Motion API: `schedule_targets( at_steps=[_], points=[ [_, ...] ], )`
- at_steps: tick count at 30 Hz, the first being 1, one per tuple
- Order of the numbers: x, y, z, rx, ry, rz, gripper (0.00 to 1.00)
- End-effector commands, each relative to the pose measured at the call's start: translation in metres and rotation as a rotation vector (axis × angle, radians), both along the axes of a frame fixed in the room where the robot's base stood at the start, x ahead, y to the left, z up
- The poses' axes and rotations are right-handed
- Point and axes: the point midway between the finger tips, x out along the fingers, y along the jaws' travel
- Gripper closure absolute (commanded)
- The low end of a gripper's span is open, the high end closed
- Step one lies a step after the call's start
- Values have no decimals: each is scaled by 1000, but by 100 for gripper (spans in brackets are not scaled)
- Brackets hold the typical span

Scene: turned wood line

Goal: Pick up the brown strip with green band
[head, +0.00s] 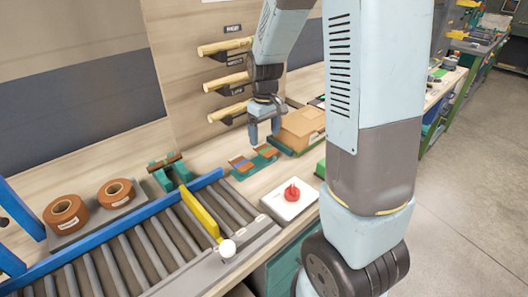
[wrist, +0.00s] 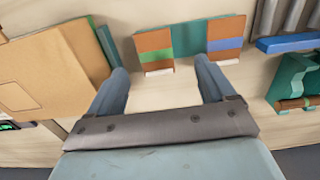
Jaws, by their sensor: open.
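The brown strip with green band (wrist: 155,52) stands in a teal holder (wrist: 188,40) in the wrist view, with a pale end toward me. It also shows in the head view (head: 267,152), small, on the bench. A second brown strip with a blue band (wrist: 226,30) is at the holder's other side, to the right in the wrist view. My gripper (wrist: 163,80) is open and empty, its fingers apart on the near side of the holder. In the head view my gripper (head: 264,138) hangs fingers down just above the holder. I see no contact with the strip.
A cardboard box (head: 303,128) stands right of the holder in the head view. A teal stand with a brown piece (head: 165,163) is to the left. A roller conveyor with blue rails (head: 110,235) and a white box with a red knob (head: 291,196) are in front. Wooden rods (head: 226,46) project from the back panel.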

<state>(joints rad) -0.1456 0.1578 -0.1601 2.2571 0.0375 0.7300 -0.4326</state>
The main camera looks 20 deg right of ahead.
Motion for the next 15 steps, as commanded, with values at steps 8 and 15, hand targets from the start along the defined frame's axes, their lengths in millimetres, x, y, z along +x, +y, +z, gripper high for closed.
schedule_targets(
  at_steps=[8,15],
  points=[
    [4,-4,-26,0,2,-1,17],
    [5,-5,-51,1,1,-1,17]
  ],
)
